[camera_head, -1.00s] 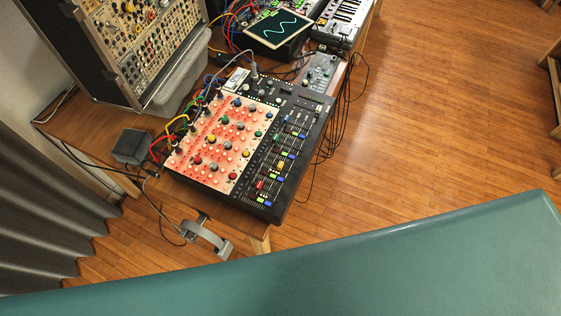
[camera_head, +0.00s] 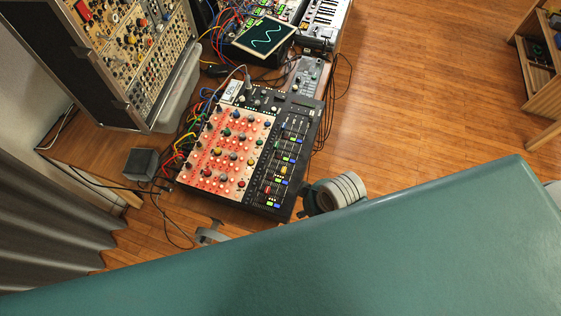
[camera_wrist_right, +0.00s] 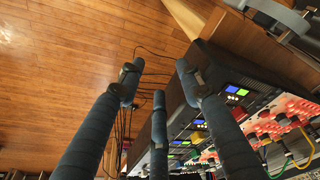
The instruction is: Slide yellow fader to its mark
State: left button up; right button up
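The black mixer (camera_head: 308,125) with a red-orange knob panel lies on the wooden desk. Its fader strip runs along its right side, and the yellow fader (camera_head: 284,170) shows there as a small cap among red, green and blue ones. The fader's mark is too small to make out. My right arm's end (camera_head: 335,192) is beside the mixer's near right corner. In the right wrist view my right gripper (camera_wrist_right: 158,88) has its fingers spread, with nothing between them. The mixer (camera_wrist_right: 205,65) is to their right there, partly hidden by a finger. My left gripper is not in view.
Patch cables (camera_head: 187,140) crowd the mixer's left side, with a small dark box (camera_head: 140,164) beyond. A modular rack (camera_head: 125,50), a screen (camera_head: 262,38) and a keyboard (camera_head: 322,22) stand farther back. Dark cables hang off the desk's right edge. The floor (camera_head: 430,80) to the right is clear.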

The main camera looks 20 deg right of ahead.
aim_at(284, 169)
jog(key=w+a+r+n, duration=0.1)
jog(key=w+r, duration=0.1)
jog(key=w+a+r+n+p, duration=0.1)
jog(key=w+a+r, duration=0.1)
jog(key=w+r, duration=0.1)
jog(key=w+a+r+n+g, duration=0.1)
jog(key=w+a+r+n, duration=0.1)
jog(key=r, duration=0.1)
jog(key=shift+w+a+y, duration=0.15)
jog(key=shift+y, duration=0.25)
jog(key=w+d+r+n+g+h+p, duration=0.1)
jog(key=w+r+n+g+h, duration=0.1)
jog(key=w+r+n, duration=0.3)
jog(key=shift+m, duration=0.6)
jog(key=f, duration=0.3)
jog(key=f+p, duration=0.1)
jog(key=f, duration=0.2)
jog(key=f+p, duration=0.1)
jog(key=f, duration=0.2)
jog(key=shift+w+d+f, duration=0.15)
jog(key=shift+w, duration=0.2)
grip_shut()
